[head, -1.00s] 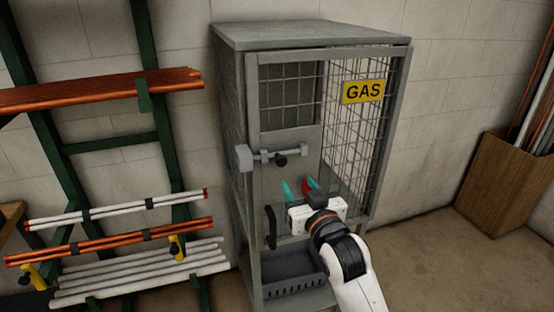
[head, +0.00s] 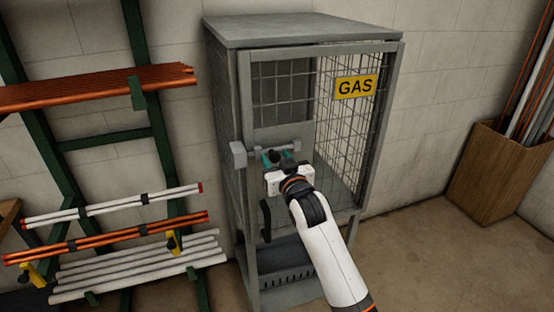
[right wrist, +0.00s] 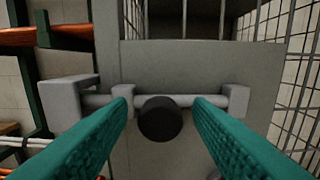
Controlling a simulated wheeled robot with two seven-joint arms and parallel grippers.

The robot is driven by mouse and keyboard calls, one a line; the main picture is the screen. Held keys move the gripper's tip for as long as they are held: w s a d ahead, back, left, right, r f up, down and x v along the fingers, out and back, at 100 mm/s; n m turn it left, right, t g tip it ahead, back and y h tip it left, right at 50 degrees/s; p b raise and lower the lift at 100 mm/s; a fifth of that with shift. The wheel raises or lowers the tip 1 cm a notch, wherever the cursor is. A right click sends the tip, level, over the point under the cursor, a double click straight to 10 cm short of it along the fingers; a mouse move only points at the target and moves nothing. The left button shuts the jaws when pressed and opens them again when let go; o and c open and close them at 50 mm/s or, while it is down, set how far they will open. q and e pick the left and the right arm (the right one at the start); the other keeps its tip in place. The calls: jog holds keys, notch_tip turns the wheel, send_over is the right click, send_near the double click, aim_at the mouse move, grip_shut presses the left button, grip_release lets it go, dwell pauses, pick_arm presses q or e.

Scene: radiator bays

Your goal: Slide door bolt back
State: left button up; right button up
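The door bolt is a grey horizontal rod (right wrist: 188,100) with a round black knob (right wrist: 160,118), carried in brackets on the gas cage door (head: 284,133). At its left end is a grey block (right wrist: 66,97); it also shows in the head view (head: 238,154). The black knob shows in the head view (head: 274,156) too. My right gripper (head: 279,157) is open at the bolt, its teal fingers (right wrist: 162,110) on either side of the knob with gaps to both. I cannot tell how deep the fingers reach. My left gripper is out of view.
A black door handle (head: 265,220) is below the bolt. The cage has wire mesh and a yellow GAS sign (head: 356,86). A green rack (head: 130,135) with pipes stands left, and a wooden box (head: 492,175) of rods stands right. The floor right of the cage is clear.

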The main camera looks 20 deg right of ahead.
aim_at(289, 147)
grip_shut()
jog(key=d, duration=0.5)
jog(key=shift+w+p, duration=0.1)
jog(key=shift+p, duration=0.3)
jog(key=shift+a, duration=0.1)
jog(key=shift+c, duration=1.2)
grip_release()
jog(key=o, duration=0.4)
jog(key=shift+d, duration=0.25)
jog(key=shift+c, duration=0.2)
